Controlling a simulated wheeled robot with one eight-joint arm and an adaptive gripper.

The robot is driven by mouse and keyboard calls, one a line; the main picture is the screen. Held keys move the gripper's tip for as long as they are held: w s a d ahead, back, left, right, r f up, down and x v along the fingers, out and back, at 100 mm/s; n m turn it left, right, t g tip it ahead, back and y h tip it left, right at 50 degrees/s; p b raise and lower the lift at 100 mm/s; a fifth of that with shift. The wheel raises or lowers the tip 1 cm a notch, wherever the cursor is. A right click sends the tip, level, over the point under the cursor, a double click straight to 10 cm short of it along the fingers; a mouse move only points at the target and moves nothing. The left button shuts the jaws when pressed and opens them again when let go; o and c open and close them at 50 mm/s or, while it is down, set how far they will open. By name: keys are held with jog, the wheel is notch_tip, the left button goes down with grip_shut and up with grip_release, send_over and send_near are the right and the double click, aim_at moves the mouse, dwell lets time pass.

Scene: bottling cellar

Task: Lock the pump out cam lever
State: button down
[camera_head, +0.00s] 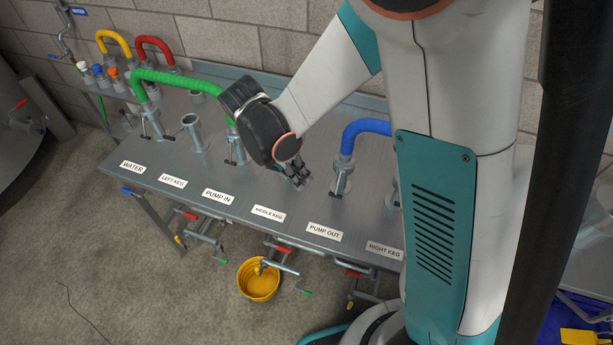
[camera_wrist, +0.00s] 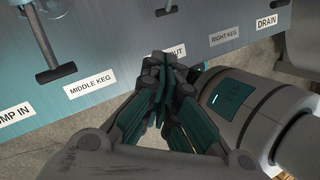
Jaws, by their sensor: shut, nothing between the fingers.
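The pump out coupling (camera_head: 341,179) stands upright on the steel bench behind the PUMP OUT label (camera_head: 323,231), with one end of a blue hose (camera_head: 362,129) on it. Its small cam lever (camera_head: 337,193) shows low on its front; whether it is locked I cannot tell. My gripper (camera_head: 298,181) is shut and empty, just left of this coupling and apart from it. In the wrist view my closed fingers (camera_wrist: 165,66) cover part of the PUMP OUT label. A dark handle (camera_wrist: 167,10) is partly visible beyond them, cut off by the top edge.
A black T-handle (camera_wrist: 55,72) lies near the MIDDLE KEG label (camera_wrist: 89,88). A green hose (camera_head: 180,80) arches over the bench's left part; an open pipe (camera_head: 193,128) stands beneath it. Valves with red handles hang below the front edge. A yellow bucket (camera_head: 259,290) stands on the floor.

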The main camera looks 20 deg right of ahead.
aim_at(339, 182)
jog(key=b+x, duration=0.3)
jog(key=x, duration=0.5)
jog(key=shift+d+f, duration=0.1)
jog(key=shift+f, duration=0.25)
jog(key=shift+w+d+f+b, duration=0.15)
jog(key=shift+d+f, duration=0.1)
jog(key=shift+d, duration=0.3)
jog(key=shift+w+d+f+b, duration=0.15)
jog(key=shift+d+f, duration=0.1)
jog(key=shift+d, duration=0.25)
jog(key=shift+w+d+f, duration=0.15)
jog(key=shift+d+f, duration=0.05)
jog(key=shift+d, duration=0.45)
